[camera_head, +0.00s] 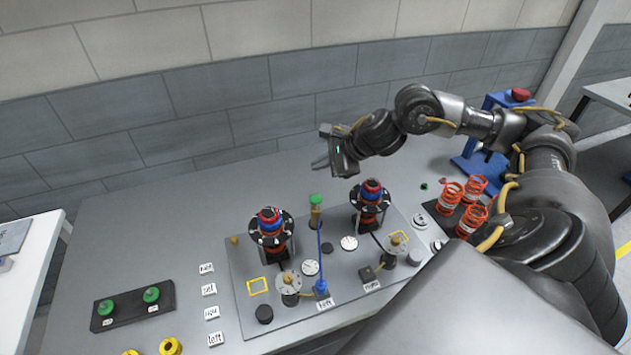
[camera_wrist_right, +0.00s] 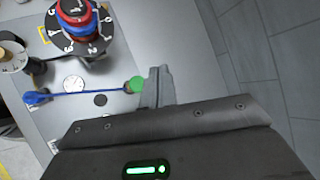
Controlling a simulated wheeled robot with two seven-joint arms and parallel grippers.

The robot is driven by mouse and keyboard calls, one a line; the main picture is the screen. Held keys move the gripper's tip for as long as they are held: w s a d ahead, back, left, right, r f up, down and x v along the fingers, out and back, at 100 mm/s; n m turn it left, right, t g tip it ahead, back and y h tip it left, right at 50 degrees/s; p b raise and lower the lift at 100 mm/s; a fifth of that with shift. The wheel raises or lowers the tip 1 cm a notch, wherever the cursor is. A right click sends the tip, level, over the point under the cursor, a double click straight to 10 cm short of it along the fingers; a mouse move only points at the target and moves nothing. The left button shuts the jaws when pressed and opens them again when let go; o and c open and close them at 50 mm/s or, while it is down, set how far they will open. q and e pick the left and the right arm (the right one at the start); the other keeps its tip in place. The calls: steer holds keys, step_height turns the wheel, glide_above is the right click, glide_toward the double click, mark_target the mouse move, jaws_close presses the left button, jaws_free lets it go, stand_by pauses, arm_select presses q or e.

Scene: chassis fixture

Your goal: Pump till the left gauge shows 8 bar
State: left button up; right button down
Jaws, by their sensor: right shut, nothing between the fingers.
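A pump lever, a thin blue rod (camera_head: 319,250), rises from a blue base (camera_head: 321,289) labelled "left". A green knob (camera_head: 316,200) is at its far end; both rod (camera_wrist_right: 80,93) and knob (camera_wrist_right: 136,84) show in the right wrist view. The left gauge (camera_head: 310,267) is a white dial beside the rod, too small to read. A second dial (camera_head: 349,243) is to its right. My right gripper (camera_head: 321,163) is shut and empty, behind the knob and apart from it in the head view. In the wrist view its fingers (camera_wrist_right: 158,86) appear beside the knob. My left gripper is out of view.
Two black numbered rings with red-and-blue tops (camera_head: 271,226) (camera_head: 371,192) stand on the plate. Orange springs (camera_head: 450,196) sit at right. A black block with green knobs (camera_head: 133,304) and label tiles (camera_head: 209,289) lie at left. The table's back left is clear.

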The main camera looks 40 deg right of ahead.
mark_target(317, 198)
step_height(317, 198, down, 8)
steer(key=b, duration=0.5)
steer(key=shift+b, duration=0.35)
steer(key=shift+f+b, duration=0.3)
steer(key=shift+f, duration=0.1)
stand_by(1.3)
steer(key=shift+f+b, duration=0.3)
steer(key=shift+b, duration=0.35)
steer(key=shift+f+b, duration=1.3)
steer(key=shift+b, duration=0.3)
stand_by(1.2)
steer(key=shift+r+p, duration=0.95)
steer(key=shift+r, duration=0.75)
